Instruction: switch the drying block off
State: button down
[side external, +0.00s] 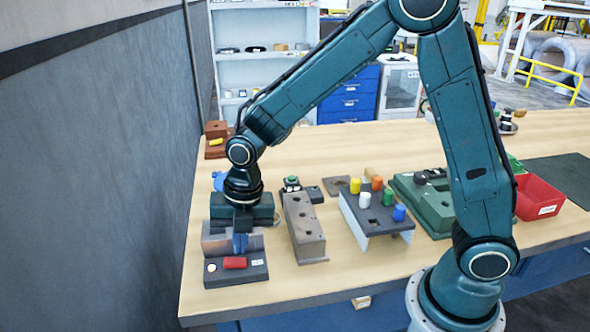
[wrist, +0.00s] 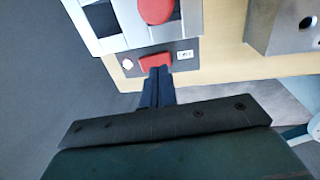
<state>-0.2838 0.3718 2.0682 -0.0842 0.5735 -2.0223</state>
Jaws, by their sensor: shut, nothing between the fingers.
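The drying block (side external: 216,243) is a grey metal block on a dark base near the table's front left corner; it also shows in the wrist view (wrist: 108,42). Its red rocker switch (side external: 235,263) is on the front of the base and shows in the wrist view (wrist: 155,62). A pale round lamp (side external: 212,268) is left of the switch. A red round-topped piece (wrist: 156,10) sits in the block. My gripper (side external: 240,243) is shut and empty, pointing down; its blue fingertips (wrist: 158,70) are right at the switch. I cannot tell whether they touch it.
A grey block with holes (side external: 304,228) stands close on the right. Beyond it are a stand with coloured pegs (side external: 365,222), a green fixture (side external: 430,207) and a red bin (side external: 540,198). A grey wall (side external: 100,180) runs along the left. The table's front edge is near.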

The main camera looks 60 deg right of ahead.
notch_tip(320, 180, up, 11)
jog(key=s+d, duration=0.1)
jog(key=shift+s+d+r, duration=0.2)
jog(key=shift+s+d, duration=0.15)
dwell(0.3)
jog(key=shift+w+a+r, duration=0.15)
jog(key=shift+w+a, duration=0.35)
jog(key=shift+a, duration=0.05)
send_near(247, 264)
jog(key=w+f, duration=0.1)
jog(key=f, duration=0.1)
jog(key=w+a+f, duration=0.1)
jog(key=f, duration=0.1)
jog(key=w+a+f, duration=0.1)
jog(key=f, duration=0.1)
jog(key=shift+w+a, duration=0.2)
jog(key=shift+w, duration=0.05)
dwell(0.3)
dwell(0.4)
